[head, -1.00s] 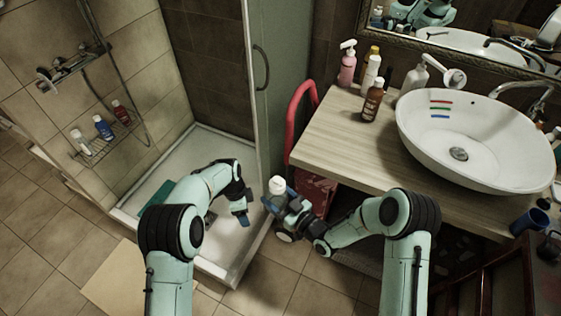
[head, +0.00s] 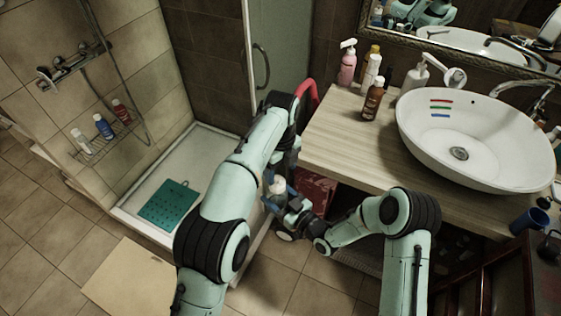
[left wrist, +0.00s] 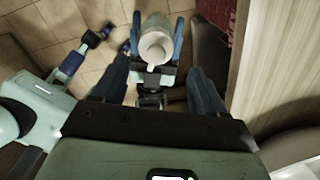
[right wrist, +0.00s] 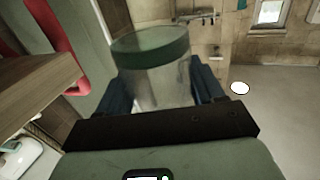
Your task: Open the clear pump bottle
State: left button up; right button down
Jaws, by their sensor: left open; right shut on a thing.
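A translucent bottle (head: 277,186) with a white top stands roughly upright in my right gripper (head: 280,199), off the floor beside the counter. In the head view my left arm hides part of that gripper.
The wooden counter (head: 330,140) edge is close to the right of both grippers. It carries several bottles, including a brown one (head: 372,101), and a white basin (head: 480,130). A red chair-like frame (head: 308,95) and the shower glass (head: 280,45) stand behind. A green mat (head: 168,203) lies in the shower tray.

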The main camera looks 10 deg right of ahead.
aim_at(281, 178)
pick_arm(q)
jog(key=shift+f, duration=2.6)
